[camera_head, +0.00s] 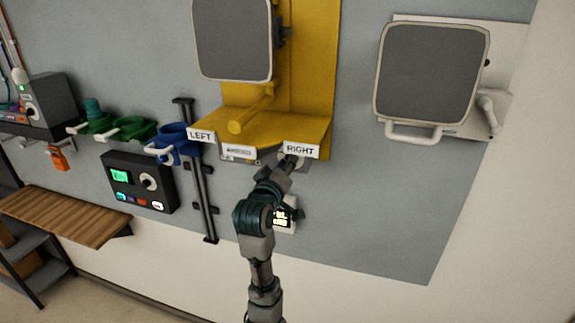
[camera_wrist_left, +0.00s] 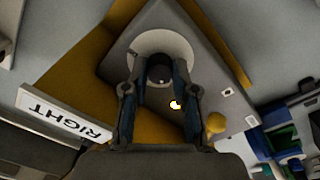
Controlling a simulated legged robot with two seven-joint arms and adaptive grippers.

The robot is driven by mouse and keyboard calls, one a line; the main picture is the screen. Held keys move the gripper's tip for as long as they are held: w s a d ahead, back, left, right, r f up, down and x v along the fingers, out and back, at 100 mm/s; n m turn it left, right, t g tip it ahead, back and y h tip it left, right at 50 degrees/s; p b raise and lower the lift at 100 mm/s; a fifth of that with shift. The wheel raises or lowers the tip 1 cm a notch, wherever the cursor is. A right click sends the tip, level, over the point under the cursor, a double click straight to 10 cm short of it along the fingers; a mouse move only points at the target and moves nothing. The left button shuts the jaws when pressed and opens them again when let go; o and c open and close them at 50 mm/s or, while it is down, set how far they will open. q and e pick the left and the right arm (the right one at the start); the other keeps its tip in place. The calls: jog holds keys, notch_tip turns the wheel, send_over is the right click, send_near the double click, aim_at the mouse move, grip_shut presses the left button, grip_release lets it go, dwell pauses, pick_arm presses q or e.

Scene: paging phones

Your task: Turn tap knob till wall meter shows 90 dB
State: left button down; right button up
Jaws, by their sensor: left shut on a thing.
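The tap knob (camera_wrist_left: 159,68) is a dark round knob in the middle of a pale round dial (camera_wrist_left: 160,38) in the left wrist view. My left gripper (camera_wrist_left: 158,80) is shut on it, one finger on each side. In the head view my left gripper (camera_head: 288,163) reaches up under the yellow bracket, beside the RIGHT label (camera_head: 301,150), and mostly hides the knob. The wall meter (camera_head: 286,215) is a small pale box with a lit display behind my left arm. Its reading is partly hidden and too small to tell. My right gripper is not in view.
A yellow bracket (camera_head: 270,125) carrying a grey panel (camera_head: 232,40) stands above. Another grey panel (camera_head: 431,75) hangs at right. A black control box (camera_head: 142,181), blue holder (camera_head: 174,140) and wooden shelf (camera_head: 62,215) are at left. The lower right wall is clear.

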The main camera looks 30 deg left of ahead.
pick_arm(q)
jog(key=shift+n, duration=0.4)
jog(key=c, duration=0.9)
grip_release()
jog(key=shift+s+a, duration=0.1)
jog(key=v, duration=1.1)
jog(key=shift+s, duration=0.4)
jog(key=shift+f, duration=0.1)
